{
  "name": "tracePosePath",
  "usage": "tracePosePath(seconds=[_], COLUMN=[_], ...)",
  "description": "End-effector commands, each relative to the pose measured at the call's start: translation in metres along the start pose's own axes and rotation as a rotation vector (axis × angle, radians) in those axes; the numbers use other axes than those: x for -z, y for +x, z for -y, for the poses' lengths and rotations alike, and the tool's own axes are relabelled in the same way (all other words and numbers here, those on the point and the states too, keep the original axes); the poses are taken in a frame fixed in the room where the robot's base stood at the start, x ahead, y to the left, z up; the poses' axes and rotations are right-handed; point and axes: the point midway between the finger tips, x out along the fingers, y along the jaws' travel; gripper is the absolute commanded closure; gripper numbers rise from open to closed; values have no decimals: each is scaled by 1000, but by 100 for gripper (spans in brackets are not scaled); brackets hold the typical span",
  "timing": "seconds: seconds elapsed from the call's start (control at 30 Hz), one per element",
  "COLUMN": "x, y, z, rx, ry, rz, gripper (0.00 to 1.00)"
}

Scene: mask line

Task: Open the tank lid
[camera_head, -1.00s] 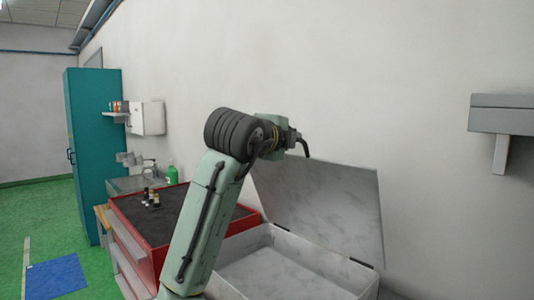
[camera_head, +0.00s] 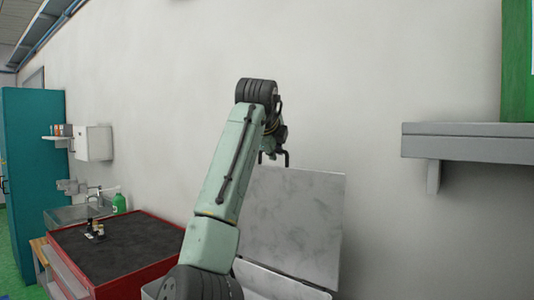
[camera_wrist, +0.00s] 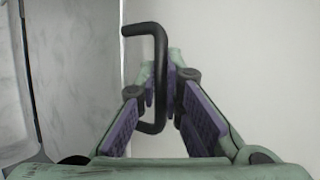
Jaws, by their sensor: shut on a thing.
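The tank is a pale grey box, and its rim (camera_head: 268,280) shows low in the head view, partly behind my arm. Its grey, marbled lid (camera_head: 295,225) stands raised, steeply tilted near the wall. My gripper (camera_head: 275,150) is above the lid's upper left corner, partly hidden by my arm. A black bent handle (camera_head: 287,158) sticks out beside it. In the wrist view, the handle (camera_wrist: 159,80) lies between the purple-padded fingers of my gripper (camera_wrist: 162,88), which is shut on it.
A red cabinet (camera_head: 150,277) with a dark top (camera_head: 115,245) and small bottles stands left of the tank. A grey wall shelf (camera_head: 470,143) juts out at right. A sink and teal locker (camera_head: 32,150) are farther left. The wall is close behind the lid.

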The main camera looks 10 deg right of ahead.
Motion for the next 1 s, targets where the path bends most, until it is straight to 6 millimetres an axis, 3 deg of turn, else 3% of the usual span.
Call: tracePosePath(seconds=[0.77,0.8,1.0], x=[4,4,4], y=[12,12,12], z=[7,7,7], rx=[-42,-42,-41], ry=[18,18,17], rz=[0,0,0], gripper=[100,92,78])
